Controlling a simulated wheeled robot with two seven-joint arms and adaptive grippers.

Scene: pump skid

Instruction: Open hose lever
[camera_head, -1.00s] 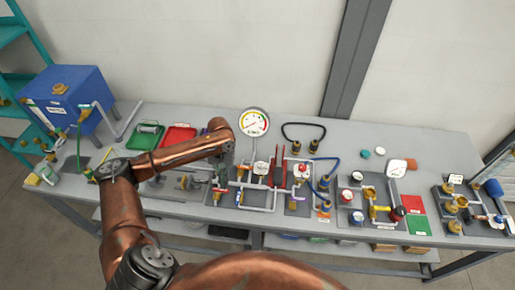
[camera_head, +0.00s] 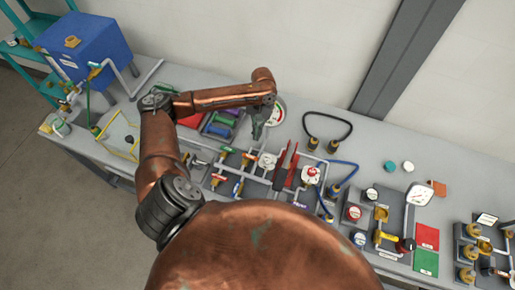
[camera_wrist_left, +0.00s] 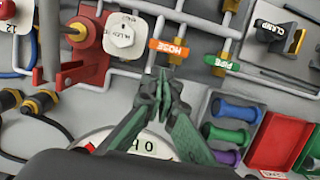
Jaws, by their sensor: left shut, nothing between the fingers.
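The hose lever is an orange handle lettered HOSE (camera_wrist_left: 168,47), lying across a yellow fitting on a grey pipe in the left wrist view. It looks small and orange-red in the head view (camera_head: 249,155). A green lever lettered PIPE (camera_wrist_left: 221,63) is to its right in the wrist view. My left gripper (camera_wrist_left: 164,76) is shut and empty, its tips just below the hose lever in that picture. I cannot tell whether they touch it. In the head view the left gripper (camera_head: 257,130) hangs on the wall side of the levers. My right gripper is not in view.
A white tagged dial (camera_wrist_left: 124,36) and a red stand (camera_wrist_left: 80,60) are close to the lever. A round gauge (camera_wrist_left: 130,145) lies under the gripper. A tray of coloured cylinders (camera_wrist_left: 228,125) is at the right. A blue tank (camera_head: 85,48) stands far left.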

